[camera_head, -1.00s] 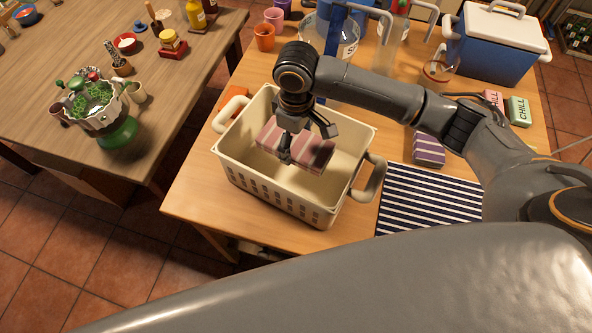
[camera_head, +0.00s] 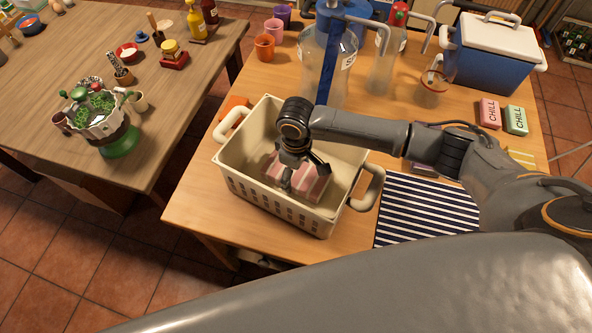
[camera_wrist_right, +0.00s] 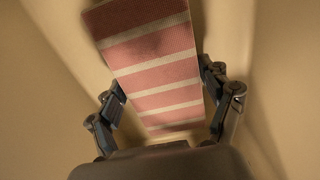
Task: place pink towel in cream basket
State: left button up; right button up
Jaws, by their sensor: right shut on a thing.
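The pink towel (camera_head: 312,186), folded, with pale stripes, is inside the cream basket (camera_head: 270,197), down between its walls. In the right wrist view the towel (camera_wrist_right: 155,62) lies between the two fingers, with the basket's cream inside around it. My right gripper (camera_head: 298,180) is shut on the towel and reaches down into the basket from above. It also shows in the right wrist view (camera_wrist_right: 165,105). Whether the towel touches the basket floor cannot be told. My left gripper is not in view.
A navy striped cloth (camera_head: 425,212) lies right of the basket. Glass dispensers (camera_head: 328,65) stand behind it, with a blue cooler (camera_head: 492,58) and CHILL packs (camera_head: 489,113) at the back right. Another wooden table (camera_head: 185,75) with a green-based planter (camera_head: 118,140) is at left.

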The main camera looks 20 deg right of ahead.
jog(key=o, duration=1.2)
jog(key=shift+f, duration=0.1)
notch_tip(320, 180, up, 12)
jog(key=shift+r+b, duration=0.15)
jog(key=shift+b, duration=0.25)
